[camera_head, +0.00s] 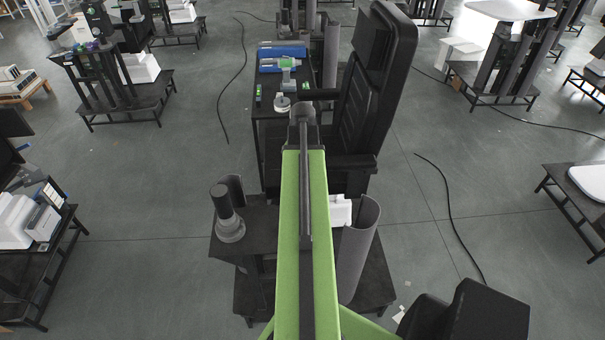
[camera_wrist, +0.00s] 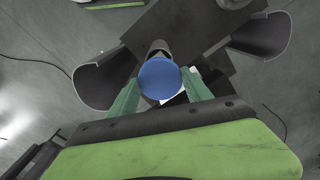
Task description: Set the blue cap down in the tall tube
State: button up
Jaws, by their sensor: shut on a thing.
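The blue cap (camera_wrist: 158,80) is round and sits between the two green fingers of my gripper (camera_wrist: 162,82) in the wrist view. My gripper is shut on it, and its flat blue face is toward the camera. A grey round tube (camera_wrist: 160,47) shows just beyond the cap, mostly hidden by it; it may be the tall tube. I cannot tell the gap between the cap and this tube. In the head view my green arm hides the gripper and the cap. A dark upright cylinder (camera_head: 224,202) stands on a round grey base left of my arm.
Two large curved grey shells flank the cap, left (camera_wrist: 92,84) and right (camera_wrist: 262,36); one shows in the head view (camera_head: 358,250). A white object (camera_head: 340,211) is beside my arm. A black chair-like panel (camera_head: 380,90) and a table with blue rolls (camera_head: 282,51) stand beyond.

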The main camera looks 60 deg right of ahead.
jog(key=shift+f+b, duration=2.45)
jog(key=shift+f, duration=0.3)
jog(key=shift+s+a, duration=0.1)
jog(key=shift+f+b, duration=0.6)
jog(key=shift+b, duration=0.05)
dwell(0.3)
jog(key=o, duration=1.8)
jog(key=shift+r, duration=0.1)
notch_tip(320, 180, up, 7)
jog(key=p, duration=0.7)
